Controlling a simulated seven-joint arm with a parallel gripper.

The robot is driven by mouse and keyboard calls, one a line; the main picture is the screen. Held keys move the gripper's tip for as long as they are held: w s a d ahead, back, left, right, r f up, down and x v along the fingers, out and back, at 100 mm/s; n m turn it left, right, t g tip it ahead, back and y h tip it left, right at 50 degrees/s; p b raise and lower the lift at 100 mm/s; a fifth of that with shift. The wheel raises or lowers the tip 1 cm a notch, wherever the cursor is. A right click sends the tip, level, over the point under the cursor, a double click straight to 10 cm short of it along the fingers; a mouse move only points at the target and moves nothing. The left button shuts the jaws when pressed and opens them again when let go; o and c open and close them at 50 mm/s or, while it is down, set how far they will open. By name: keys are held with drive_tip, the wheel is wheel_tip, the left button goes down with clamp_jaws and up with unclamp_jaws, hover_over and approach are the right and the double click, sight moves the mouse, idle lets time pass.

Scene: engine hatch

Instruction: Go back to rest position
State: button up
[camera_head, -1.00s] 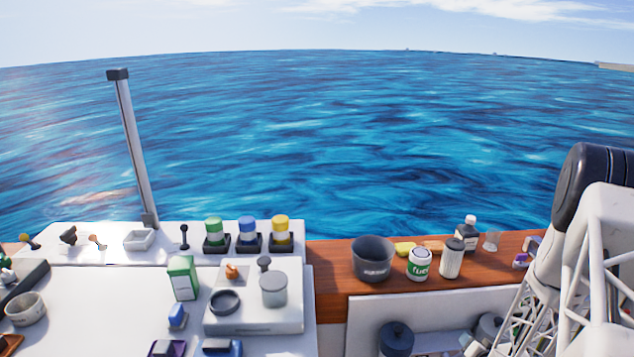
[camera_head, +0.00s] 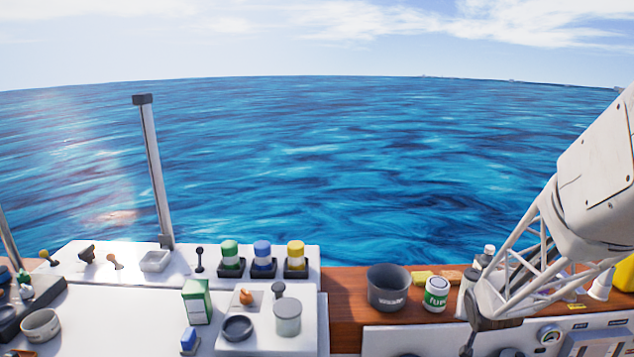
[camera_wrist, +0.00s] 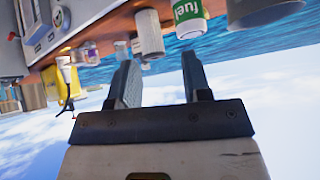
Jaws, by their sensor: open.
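My arm with its white lattice link (camera_head: 530,255) is at the right of the head view, over the wooden shelf's right part. My gripper (camera_wrist: 160,78) shows in the wrist view with its two dark fingers apart and nothing between them. That view is upside down, with sky behind the fingers. The fuel can (camera_wrist: 188,18) and a pale canister (camera_wrist: 148,34) appear beyond the fingertips. In the head view I cannot make out the fingers clearly.
The wooden shelf (camera_head: 345,305) carries a dark grey pot (camera_head: 388,288), the fuel can (camera_head: 436,294) and bottles partly behind my arm. A gauge panel (camera_head: 590,338) is below. At left, a white counter holds green, blue and yellow-topped jars (camera_head: 296,258) and a metal post (camera_head: 156,180).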

drive_tip(key=s+a+r+n+g, duration=0.2)
drive_tip(key=s+a+r+g, duration=0.1)
drive_tip(key=s+a+r, duration=0.95)
drive_tip(key=s+a+r+n+g+y, duration=0.1)
drive_tip(key=s+a+r, duration=0.2)
drive_tip(key=s, duration=0.6)
drive_tip(key=s+a+r+n+g+y, duration=0.1)
drive_tip(key=s+a+r, duration=0.2)
drive_tip(key=s, duration=0.6)
drive_tip(key=shift+a+r+g, duration=0.25)
drive_tip(key=shift+a+g, duration=0.05)
drive_tip(key=shift+a, duration=0.75)
